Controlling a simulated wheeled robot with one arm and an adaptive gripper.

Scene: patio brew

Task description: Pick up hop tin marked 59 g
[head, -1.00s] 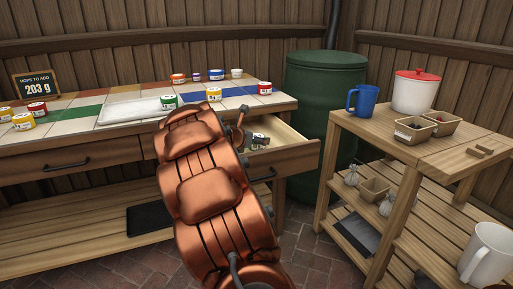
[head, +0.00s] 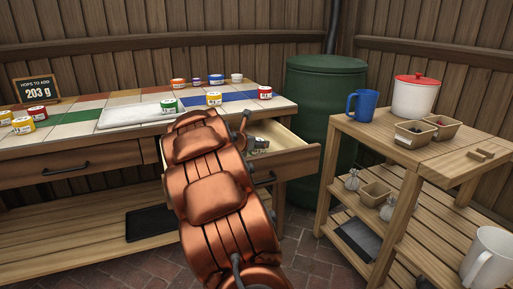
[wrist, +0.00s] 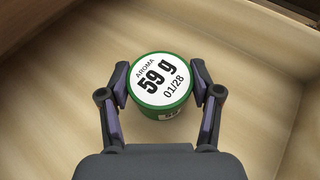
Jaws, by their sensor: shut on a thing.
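The hop tin marked 59 g (wrist: 161,82) is green with a white lid label reading "AROMA 59 g 01/28". In the wrist view it sits between the two fingers of my gripper (wrist: 163,84), which touch it on both sides. My gripper is shut on it, over the pale wooden floor of the open drawer (wrist: 55,115). In the head view the drawer (head: 290,138) shows at the right end of the tiled table, and my copper arm hides most of its inside. I cannot tell whether the tin is clear of the drawer floor.
Several tins, among them a green one (head: 169,106), a yellow one (head: 214,99) and a red one (head: 265,93), stand on the tiled table. A sign (head: 37,89) reads 203 g. A green barrel (head: 322,110) and a wooden cart (head: 395,150) stand to the right.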

